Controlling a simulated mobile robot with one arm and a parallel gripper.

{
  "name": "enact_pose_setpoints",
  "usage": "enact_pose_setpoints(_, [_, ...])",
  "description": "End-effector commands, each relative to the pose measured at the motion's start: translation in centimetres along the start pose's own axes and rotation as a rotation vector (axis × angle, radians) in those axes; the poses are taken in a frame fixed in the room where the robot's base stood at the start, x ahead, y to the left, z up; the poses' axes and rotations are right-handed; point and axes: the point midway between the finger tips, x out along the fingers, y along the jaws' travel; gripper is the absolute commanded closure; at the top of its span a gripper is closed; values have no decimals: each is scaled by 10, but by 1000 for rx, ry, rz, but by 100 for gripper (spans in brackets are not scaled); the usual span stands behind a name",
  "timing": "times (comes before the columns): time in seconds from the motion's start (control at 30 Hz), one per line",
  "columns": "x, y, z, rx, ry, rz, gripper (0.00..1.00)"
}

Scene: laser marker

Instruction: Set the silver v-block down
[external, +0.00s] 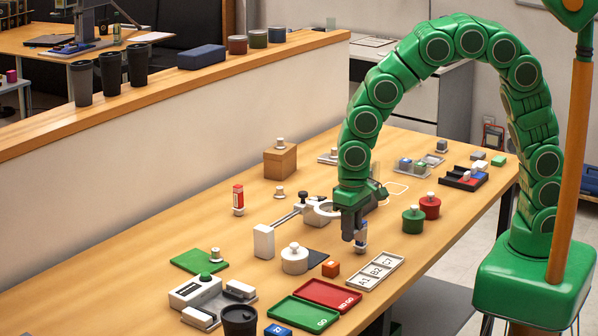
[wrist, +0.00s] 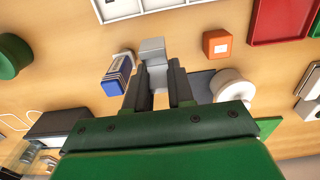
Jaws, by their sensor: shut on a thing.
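My gripper (external: 355,238) points down over the table near the front, between the white round jar and the labelled white tray. In the wrist view my gripper (wrist: 157,88) is shut on the silver v-block (wrist: 152,48), which sticks out past the fingertips. In the external view the block is mostly hidden by the fingers, and I cannot tell how far it is from the table. A blue and white block (wrist: 117,73) stands just left of the fingers in the wrist view, apart from the v-block; it also shows beside the fingers in the external view (external: 361,243).
The white tray (external: 376,273) marked A1, B2, C7 lies in front. An orange cube (external: 331,268), a white jar (external: 294,259) with a knob and a red tray (external: 326,295) are close by. Green (external: 413,221) and red (external: 430,207) jars stand right. Bare wood lies between.

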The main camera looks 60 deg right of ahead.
Motion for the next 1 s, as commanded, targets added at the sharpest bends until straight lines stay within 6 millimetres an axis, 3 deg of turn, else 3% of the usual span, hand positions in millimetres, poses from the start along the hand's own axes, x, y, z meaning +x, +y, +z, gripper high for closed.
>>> enact_pose_setpoints(0.13, [13,-6,-8,0,-2,1,100])
enact_pose_setpoints(0.57, [28,-14,-19,0,1,0,100])
enact_pose_setpoints(0.8, [57,-13,-18,0,-2,2,100])
enact_pose_setpoints(1.0, [57,-13,-18,0,1,0,100])
